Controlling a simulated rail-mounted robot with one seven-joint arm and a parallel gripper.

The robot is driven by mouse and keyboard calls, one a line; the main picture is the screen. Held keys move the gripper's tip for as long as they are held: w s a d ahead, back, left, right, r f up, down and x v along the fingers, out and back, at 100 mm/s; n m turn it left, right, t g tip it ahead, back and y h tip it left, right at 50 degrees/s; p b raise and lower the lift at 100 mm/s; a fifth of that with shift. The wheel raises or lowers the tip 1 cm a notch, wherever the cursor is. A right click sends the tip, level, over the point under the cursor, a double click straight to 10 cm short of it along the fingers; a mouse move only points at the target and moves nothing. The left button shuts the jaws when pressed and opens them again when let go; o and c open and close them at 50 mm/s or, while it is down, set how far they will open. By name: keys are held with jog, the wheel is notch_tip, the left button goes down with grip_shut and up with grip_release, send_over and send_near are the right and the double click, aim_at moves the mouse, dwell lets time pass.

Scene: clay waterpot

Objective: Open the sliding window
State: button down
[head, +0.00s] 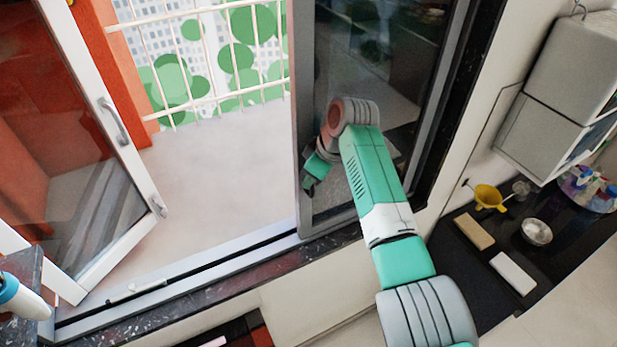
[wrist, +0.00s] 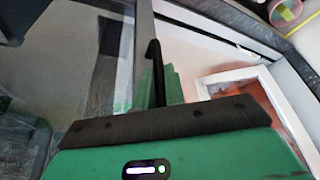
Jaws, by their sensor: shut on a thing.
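The sliding window (head: 304,120) is a dark glass pane in a grey frame, at the right of a wide opening in the head view. My gripper (head: 308,184) is at the left edge of its frame, low down. In the wrist view, a thin black upright handle (wrist: 153,62) stands at the window's grey frame (wrist: 143,45), and my green fingers (wrist: 160,90) are shut on it. The finger contact is partly hidden by the gripper's own body.
The opening left of the pane is clear and shows a pale balcony floor (head: 215,170) and a white railing (head: 200,65). A white-framed glass door (head: 125,165) stands swung at the left. A dark counter (head: 465,260) with small kitchen items is at the right, below a grey cabinet (head: 560,90).

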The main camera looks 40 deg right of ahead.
jog(key=shift+d+r, duration=0.1)
jog(key=c, duration=1.7)
grip_release()
jog(key=shift+c, duration=0.2)
jog(key=a+b+v, duration=0.1)
jog(key=v, duration=0.6)
jog(key=shift+d+r, duration=0.4)
jog(key=shift+d, duration=0.1)
jog(key=shift+s, duration=0.25)
